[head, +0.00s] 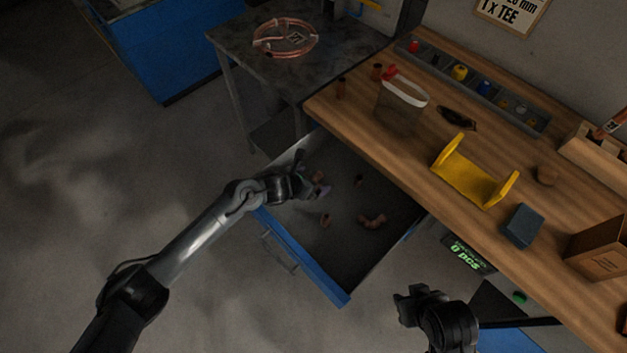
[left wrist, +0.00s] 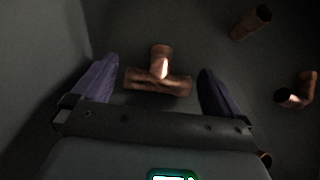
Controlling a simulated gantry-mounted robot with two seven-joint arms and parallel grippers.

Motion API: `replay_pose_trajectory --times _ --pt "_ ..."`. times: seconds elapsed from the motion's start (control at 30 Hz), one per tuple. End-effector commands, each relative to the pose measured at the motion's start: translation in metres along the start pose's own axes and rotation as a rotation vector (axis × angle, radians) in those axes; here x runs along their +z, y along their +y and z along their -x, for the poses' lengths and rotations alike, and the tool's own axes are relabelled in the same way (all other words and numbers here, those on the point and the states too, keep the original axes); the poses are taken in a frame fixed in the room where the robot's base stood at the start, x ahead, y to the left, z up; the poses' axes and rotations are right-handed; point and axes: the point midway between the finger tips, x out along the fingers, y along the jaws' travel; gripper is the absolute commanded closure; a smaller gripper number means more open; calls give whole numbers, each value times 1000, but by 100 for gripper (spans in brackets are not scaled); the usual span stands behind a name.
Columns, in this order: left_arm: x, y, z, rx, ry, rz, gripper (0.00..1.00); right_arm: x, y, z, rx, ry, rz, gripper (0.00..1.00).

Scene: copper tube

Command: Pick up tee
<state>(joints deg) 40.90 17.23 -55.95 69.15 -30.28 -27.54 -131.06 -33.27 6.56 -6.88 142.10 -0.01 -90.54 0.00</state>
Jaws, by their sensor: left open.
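The copper tee (left wrist: 158,75) lies on the drawer floor in the left wrist view, its stem pointing away from my gripper. My left gripper (left wrist: 158,88) is open, with one purple finger on each side of the tee and gaps between. I cannot tell how high the fingers are above the floor. In the head view my left gripper (head: 308,188) reaches into the open drawer over its left part. The tee is partly hidden there beside the gripper (head: 318,176). My right gripper (head: 412,297) is at the lower middle, outside the drawer; its jaws are unclear.
The blue-fronted drawer (head: 300,262) also holds other copper fittings, such as an elbow (head: 373,221) and a short piece (head: 326,220). The drawer wall (left wrist: 30,60) is close on the left. The wooden bench (head: 400,165) with a yellow holder (head: 470,182) overhangs the back.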

Motion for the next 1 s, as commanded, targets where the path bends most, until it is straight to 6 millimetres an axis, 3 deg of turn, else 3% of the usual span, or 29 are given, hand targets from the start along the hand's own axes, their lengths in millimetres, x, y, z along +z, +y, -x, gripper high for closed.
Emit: replay_pose_trajectory --times 0.2,0.53,0.83,1.0 --pt "0 0 0 1 -1 0 3 0 0 0 0 0 0 65" --pt "0 0 0 1 0 0 54 0 2 0 6 0 8 65" --pt "3 1 3 1 -2 -1 54 0 2 1 7 -1 9 65" --pt "18 2 17 2 -4 -3 54 -2 2 6 6 0 8 65"
